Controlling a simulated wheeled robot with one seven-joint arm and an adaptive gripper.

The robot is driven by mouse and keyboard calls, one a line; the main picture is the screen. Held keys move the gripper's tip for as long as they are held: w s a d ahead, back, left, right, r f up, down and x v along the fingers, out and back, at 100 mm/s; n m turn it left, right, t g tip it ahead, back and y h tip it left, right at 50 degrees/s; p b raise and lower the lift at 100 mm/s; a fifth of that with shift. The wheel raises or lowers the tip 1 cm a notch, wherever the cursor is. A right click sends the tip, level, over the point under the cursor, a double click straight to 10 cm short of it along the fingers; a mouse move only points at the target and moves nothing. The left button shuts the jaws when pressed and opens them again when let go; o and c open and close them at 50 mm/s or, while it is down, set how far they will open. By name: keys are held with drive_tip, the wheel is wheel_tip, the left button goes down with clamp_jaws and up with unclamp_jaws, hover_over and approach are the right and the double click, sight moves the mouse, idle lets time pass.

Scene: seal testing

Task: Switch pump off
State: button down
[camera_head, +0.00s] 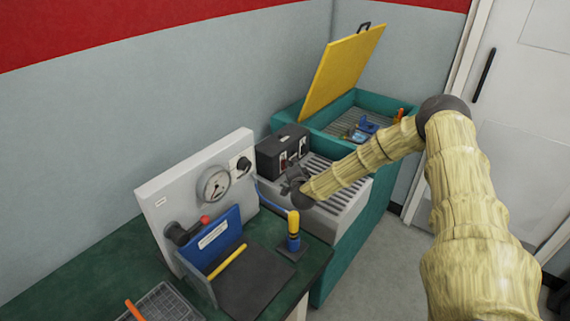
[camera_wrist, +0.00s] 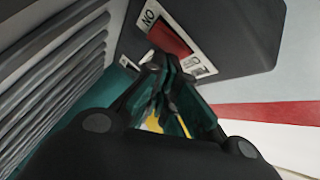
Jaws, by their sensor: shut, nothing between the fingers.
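The pump looks to be the black box (camera_head: 282,152) on the grey slatted top, with switches on its front face. In the wrist view the dark box (camera_wrist: 235,35) fills the top right and carries a red switch (camera_wrist: 170,38) on a white plate. My gripper (camera_head: 292,186) is shut and empty in front of the box. In the wrist view its fingertips (camera_wrist: 166,68) are close beside the red switch; I cannot tell whether they touch it.
A yellow-and-blue cylinder (camera_head: 294,232) stands on the green bench just below my gripper. A white panel with a gauge (camera_head: 214,184) is to the left. A teal bin (camera_head: 345,112) with a raised yellow lid (camera_head: 342,67) is behind. Slats (camera_wrist: 55,75) run along the wrist view's left.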

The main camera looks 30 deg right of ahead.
drive_tip(key=shift+s+d, duration=0.1)
drive_tip(key=shift+s, duration=0.05)
drive_tip(key=shift+s+d+f, duration=0.1)
drive_tip(key=shift+s+d, duration=0.15)
drive_tip(key=shift+s, duration=0.3)
drive_tip(key=shift+s+d+f, duration=0.1)
drive_tip(key=shift+s+d, duration=0.2)
drive_tip(key=shift+s, duration=0.45)
drive_tip(key=shift+s+d+f, duration=0.1)
drive_tip(key=shift+s+d, duration=0.25)
drive_tip(key=shift+s, duration=0.45)
drive_tip(key=shift+s+d+f, duration=0.1)
drive_tip(key=shift+s+d, duration=0.2)
drive_tip(key=shift+s, duration=0.45)
